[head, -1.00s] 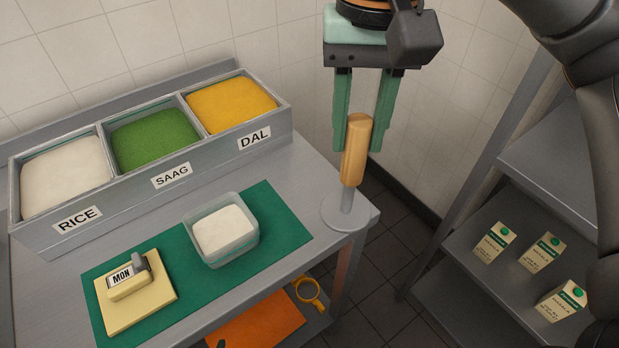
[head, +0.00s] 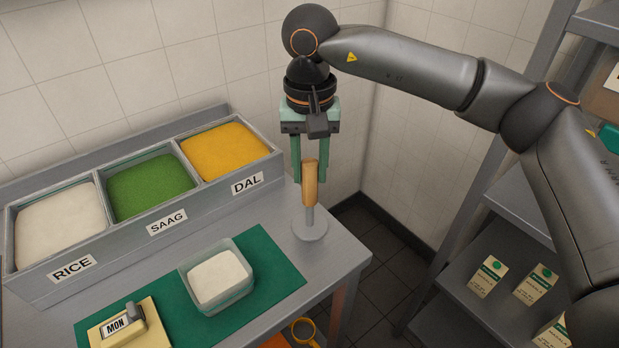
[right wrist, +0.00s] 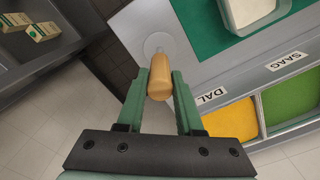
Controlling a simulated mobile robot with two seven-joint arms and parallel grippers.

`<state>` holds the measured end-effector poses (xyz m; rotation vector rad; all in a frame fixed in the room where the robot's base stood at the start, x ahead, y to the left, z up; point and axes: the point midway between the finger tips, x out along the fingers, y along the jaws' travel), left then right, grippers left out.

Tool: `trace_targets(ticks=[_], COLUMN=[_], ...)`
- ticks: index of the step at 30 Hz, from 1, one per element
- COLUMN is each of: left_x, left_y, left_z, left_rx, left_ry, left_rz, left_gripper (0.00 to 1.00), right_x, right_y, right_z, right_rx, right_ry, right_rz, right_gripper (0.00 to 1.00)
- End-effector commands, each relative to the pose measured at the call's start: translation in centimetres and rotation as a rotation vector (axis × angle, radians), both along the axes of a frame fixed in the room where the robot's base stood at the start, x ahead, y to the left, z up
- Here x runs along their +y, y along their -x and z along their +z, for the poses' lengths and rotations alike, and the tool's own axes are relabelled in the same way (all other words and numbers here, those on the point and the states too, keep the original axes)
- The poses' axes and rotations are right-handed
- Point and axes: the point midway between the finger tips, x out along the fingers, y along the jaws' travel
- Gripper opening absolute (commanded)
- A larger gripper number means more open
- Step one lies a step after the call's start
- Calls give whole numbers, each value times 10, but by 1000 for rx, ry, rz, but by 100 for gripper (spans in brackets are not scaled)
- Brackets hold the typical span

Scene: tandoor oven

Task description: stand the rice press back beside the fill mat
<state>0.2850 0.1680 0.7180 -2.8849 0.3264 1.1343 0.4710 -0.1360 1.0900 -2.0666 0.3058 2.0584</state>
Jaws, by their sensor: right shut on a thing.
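The rice press has a wooden handle (head: 310,183) and a flat grey round foot (head: 309,230). It is upright over the table just right of the green fill mat (head: 270,270), apart from it. I cannot tell whether the foot touches the table. My right gripper (head: 310,174) points down from above, its green fingers shut on the handle. In the right wrist view, the handle (right wrist: 160,80) sits between the fingertips (right wrist: 160,76), with the foot (right wrist: 160,44) beyond it. My left gripper is not in view.
A clear tub of rice (head: 240,284) and a yellow block marked MON (head: 143,330) are on the mat. The RICE, SAAG and DAL bins (head: 168,220) stand along the back. The table's right edge is close to the press. Cartons (head: 487,277) are on the right shelf.

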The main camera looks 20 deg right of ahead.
Motion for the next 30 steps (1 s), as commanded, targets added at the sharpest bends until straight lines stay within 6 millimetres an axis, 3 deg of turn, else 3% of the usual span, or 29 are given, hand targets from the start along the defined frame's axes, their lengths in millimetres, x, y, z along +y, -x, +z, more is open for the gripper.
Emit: trace_targets(ticks=[6, 17, 18, 25, 30], left_x=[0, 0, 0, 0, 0], left_y=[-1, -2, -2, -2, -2], left_z=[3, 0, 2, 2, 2], left_rx=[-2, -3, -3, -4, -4], left_ry=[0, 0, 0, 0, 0], left_rz=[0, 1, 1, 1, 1], left_gripper=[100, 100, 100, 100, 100], right_x=[0, 0, 0, 0, 0], right_y=[-2, -2, -2, -2, -2], right_z=[-31, -37, -36, -36, -36], right_rx=[3, 0, 1, 1, 1], right_ry=[0, 0, 1, 1, 1], right_rz=[-1, -1, -1, -1, -1], right_gripper=[0, 0, 40, 65, 65])
